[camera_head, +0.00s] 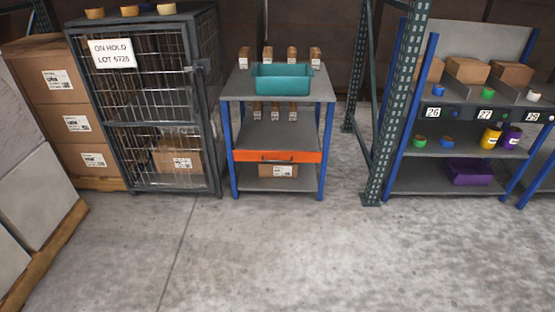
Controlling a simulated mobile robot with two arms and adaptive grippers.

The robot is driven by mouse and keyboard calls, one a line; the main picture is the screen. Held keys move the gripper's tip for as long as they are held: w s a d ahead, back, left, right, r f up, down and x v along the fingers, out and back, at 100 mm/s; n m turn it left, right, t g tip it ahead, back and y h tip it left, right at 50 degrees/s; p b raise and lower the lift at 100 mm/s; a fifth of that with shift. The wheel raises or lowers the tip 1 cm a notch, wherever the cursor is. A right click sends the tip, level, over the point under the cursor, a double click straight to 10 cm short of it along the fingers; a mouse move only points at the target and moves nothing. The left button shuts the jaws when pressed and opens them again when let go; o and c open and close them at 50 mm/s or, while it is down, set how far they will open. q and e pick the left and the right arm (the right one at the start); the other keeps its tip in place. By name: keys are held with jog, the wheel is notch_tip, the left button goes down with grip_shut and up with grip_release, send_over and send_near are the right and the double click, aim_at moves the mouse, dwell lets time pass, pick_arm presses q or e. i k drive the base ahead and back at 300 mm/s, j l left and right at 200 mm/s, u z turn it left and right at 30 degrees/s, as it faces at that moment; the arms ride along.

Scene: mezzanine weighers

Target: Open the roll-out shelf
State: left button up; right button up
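The roll-out shelf shows an orange front (277,156) with a dark handle. It sits in the grey table (310,86) with blue legs, in the middle of the head view. It appears pushed in, with its front about level with the legs. A teal bin (283,78) stands on the table top with several small cartons behind it. More small cartons (274,113) stand at the back of the level below. A cardboard box (278,171) lies under the orange front. Neither of my grippers is in view.
A wire cage (135,110) with an "ON HOLD" sign stands close at the table's left. A green rack upright (396,110) and a shelf rack with cartons and a purple bin (470,172) are at the right. The concrete floor (290,250) in front is clear.

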aim_at(265, 140)
jog(key=i+j+z, duration=0.2)
jog(key=i, duration=0.3)
jog(key=i+j+z, duration=0.2)
jog(key=i, duration=0.25)
jog(key=l, duration=0.1)
